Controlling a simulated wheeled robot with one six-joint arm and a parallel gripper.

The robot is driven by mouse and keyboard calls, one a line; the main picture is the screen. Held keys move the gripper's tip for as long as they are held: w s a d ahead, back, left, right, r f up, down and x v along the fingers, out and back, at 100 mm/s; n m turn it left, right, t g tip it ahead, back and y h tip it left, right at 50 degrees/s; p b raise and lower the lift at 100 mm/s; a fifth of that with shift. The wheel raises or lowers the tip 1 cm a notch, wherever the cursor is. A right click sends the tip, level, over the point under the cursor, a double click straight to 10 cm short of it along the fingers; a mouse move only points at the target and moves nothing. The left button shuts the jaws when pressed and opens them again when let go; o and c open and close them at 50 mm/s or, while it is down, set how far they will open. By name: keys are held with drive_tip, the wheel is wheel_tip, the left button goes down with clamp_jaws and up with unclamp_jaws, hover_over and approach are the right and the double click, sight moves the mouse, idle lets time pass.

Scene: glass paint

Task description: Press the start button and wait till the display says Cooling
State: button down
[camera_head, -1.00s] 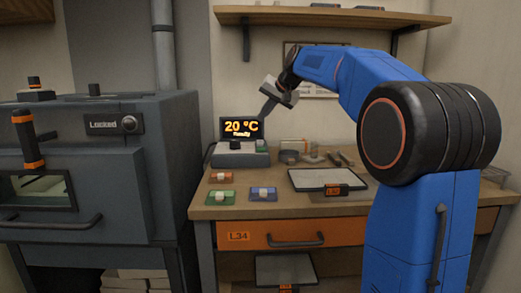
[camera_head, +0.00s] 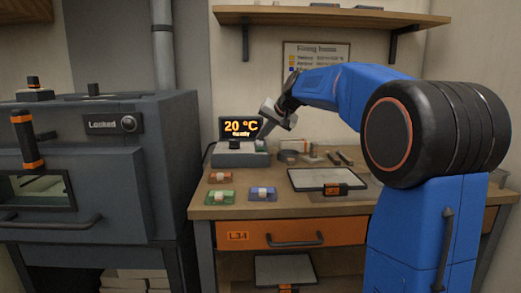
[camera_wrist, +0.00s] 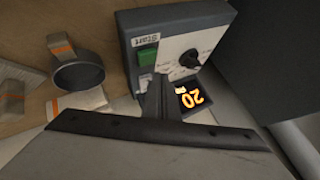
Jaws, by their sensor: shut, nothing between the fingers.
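The control box (camera_head: 240,160) stands at the back left of the workbench. Its display (camera_head: 241,128) shows "20 °C" in orange with a smaller line that looks like "Ready". In the wrist view the box (camera_wrist: 178,22) carries a green button (camera_wrist: 147,56) beside a "Start" label and a dark knob (camera_wrist: 190,58) on a white dial. The display (camera_wrist: 188,97) is partly hidden behind my fingers there. My gripper (camera_head: 262,136) is shut and empty, its tips just above the green button's corner of the box. In the wrist view the fingertips (camera_wrist: 158,80) are close beside the button; I cannot tell whether they touch.
A grey furnace (camera_head: 100,160) with a "Locked" panel stands at the left. Orange, green and blue small blocks (camera_head: 263,193) and a framed glass sheet (camera_head: 325,178) lie on the bench (camera_head: 300,206). A grey cup (camera_wrist: 80,72) stands near the box. A shelf (camera_head: 330,16) hangs above.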

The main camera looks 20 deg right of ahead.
sight(262, 149)
drive_tip(key=shift+f, duration=0.6)
drive_tip(key=shift+f, duration=0.2)
idle(1.6)
drive_tip(key=shift+f, duration=0.15)
drive_tip(key=shift+f, duration=0.45)
idle(0.8)
drive_tip(key=shift+r, duration=0.1)
idle(0.3)
drive_tip(key=shift+r, duration=0.75)
drive_tip(key=shift+r, duration=2.5)
